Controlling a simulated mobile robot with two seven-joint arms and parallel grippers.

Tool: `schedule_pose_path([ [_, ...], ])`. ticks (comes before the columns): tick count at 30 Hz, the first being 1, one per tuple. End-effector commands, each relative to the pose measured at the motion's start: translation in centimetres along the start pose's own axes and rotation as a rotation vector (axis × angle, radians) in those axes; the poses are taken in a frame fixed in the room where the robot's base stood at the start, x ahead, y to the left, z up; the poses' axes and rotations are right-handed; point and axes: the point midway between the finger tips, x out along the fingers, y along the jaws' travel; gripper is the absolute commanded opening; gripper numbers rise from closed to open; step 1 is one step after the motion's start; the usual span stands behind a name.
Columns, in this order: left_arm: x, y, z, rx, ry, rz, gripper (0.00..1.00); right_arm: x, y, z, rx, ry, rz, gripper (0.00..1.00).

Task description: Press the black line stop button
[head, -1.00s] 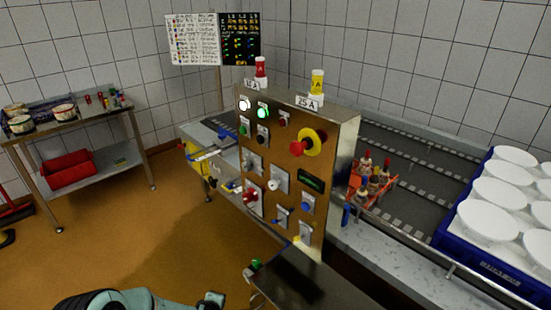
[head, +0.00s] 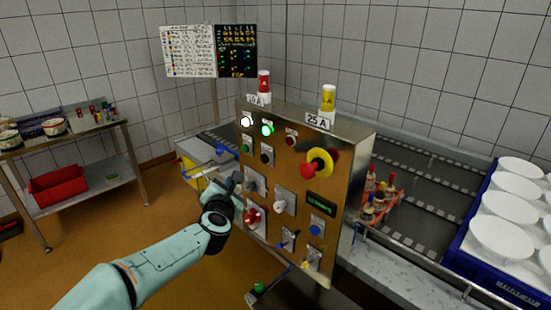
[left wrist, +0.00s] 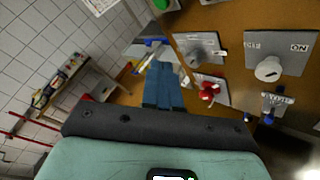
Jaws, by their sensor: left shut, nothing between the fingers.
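I cannot make out the black button in that view. My right gripper is not in view.
A red-yellow mushroom button (head: 308,170), a rotary switch (head: 285,201) and red knobs (head: 252,216) stick out of the panel. A conveyor (head: 420,195) with a blue crate (head: 470,240) of white moulds lies behind right. A side table (head: 75,130) stands left.

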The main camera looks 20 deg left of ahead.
Motion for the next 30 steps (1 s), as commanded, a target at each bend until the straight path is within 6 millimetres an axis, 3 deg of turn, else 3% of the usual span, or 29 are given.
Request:
schedule_pose_path([
  [5,-0.6,1.6,1.1,-0.059,-0.017,0.027,0.00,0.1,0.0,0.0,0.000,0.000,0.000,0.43],
  [17,-0.4,1.5,1.3,-0.060,-0.017,0.026,0.00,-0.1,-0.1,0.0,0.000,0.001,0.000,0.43],
  [30,3.3,-0.7,4.6,-0.061,-0.019,0.025,0.00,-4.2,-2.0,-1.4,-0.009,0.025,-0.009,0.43],
])
